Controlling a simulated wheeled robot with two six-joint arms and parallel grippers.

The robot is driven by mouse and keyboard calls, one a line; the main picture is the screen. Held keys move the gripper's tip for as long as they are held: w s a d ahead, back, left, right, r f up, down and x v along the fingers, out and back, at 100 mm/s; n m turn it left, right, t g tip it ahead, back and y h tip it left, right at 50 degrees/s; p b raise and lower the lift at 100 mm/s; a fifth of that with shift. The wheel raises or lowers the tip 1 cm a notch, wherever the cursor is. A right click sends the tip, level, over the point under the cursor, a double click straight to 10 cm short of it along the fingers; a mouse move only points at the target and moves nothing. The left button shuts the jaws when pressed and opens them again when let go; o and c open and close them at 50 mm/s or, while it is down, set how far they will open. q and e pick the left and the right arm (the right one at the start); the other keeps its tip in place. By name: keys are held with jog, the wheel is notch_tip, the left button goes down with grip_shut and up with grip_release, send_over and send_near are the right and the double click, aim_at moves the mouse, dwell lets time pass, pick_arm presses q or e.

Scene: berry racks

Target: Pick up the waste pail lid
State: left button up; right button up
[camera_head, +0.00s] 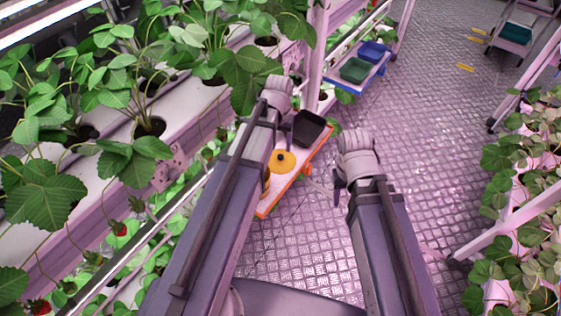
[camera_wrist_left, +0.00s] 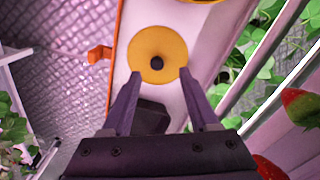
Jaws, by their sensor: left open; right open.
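The waste pail lid is a yellow disc with a dark knob (camera_head: 283,160) on a pale tray with an orange edge. It also shows in the left wrist view (camera_wrist_left: 140,50), near the top middle. My left gripper (camera_wrist_left: 160,73) is open and empty, with its two fingertips on either side of the lid's near part in that view. I cannot tell the height gap between them. In the head view my left arm hides the left gripper's fingers. My right gripper (camera_head: 338,182) is open and empty, over the floor to the right of the tray.
The tray (camera_head: 270,205) also holds a black bin (camera_head: 309,128) and another yellow thing (camera_wrist_left: 200,1), partly cut off. Strawberry racks (camera_head: 60,265) line the left, and plants (camera_head: 520,180) stand at right. A further shelf holds green (camera_head: 355,70) and blue bins. The aisle floor is clear.

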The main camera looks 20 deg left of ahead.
aim_at(281, 156)
pick_arm(q)
jog(key=f+b, duration=0.5)
jog(key=shift+w+d+f, duration=0.1)
jog(key=shift+d, duration=0.15)
jog(key=shift+c, duration=0.2)
grip_shut()
